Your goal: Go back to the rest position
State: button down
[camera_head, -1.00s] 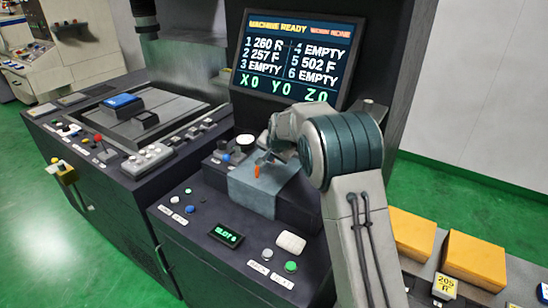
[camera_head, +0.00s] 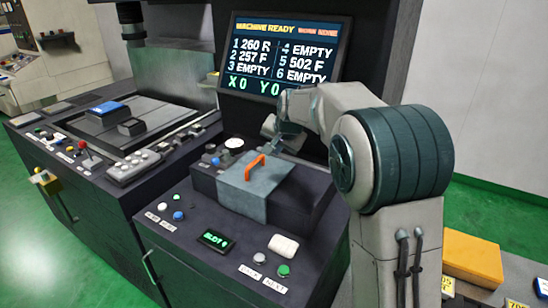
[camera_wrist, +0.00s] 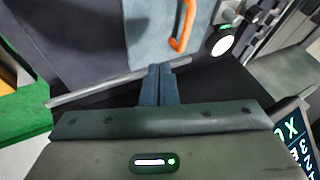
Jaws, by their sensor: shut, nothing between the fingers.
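My gripper (camera_head: 284,142) is just behind the grey-blue cover with the orange handle, above the dark console, in the head view. In the wrist view its two fingers (camera_wrist: 158,72) are pressed together with nothing between them. The orange handle (camera_head: 255,167) stands on the cover (camera_head: 247,190), apart from the gripper. The handle also shows at the top of the wrist view (camera_wrist: 184,26). My forearm and elbow fill the right of the head view.
The display screen (camera_head: 283,58) stands behind the arm, which hides part of its bottom line. The console (camera_head: 205,262) carries buttons and a small slot readout (camera_head: 215,240). Green floor is open at the left.

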jog(key=s+d+r+n+g+h, duration=0.1)
jog(key=s+d, duration=0.3)
jog(key=s, duration=0.5)
jog(key=s+d+r+n+g, duration=0.1)
jog(key=s+d, duration=0.3)
jog(key=s, duration=0.6)
jog(key=s+d+f+n, duration=0.1)
jog(key=s+d+f, duration=0.1)
jog(key=s, duration=0.7)
jog(key=s+d+f+n+g+h, duration=0.1)
jog(key=s+d+f+n, duration=0.1)
jog(key=s, duration=0.8)
jog(key=shift+s+d+f, duration=0.2)
jog(key=shift+d+f, duration=0.3)
jog(key=shift+f, duration=0.45)
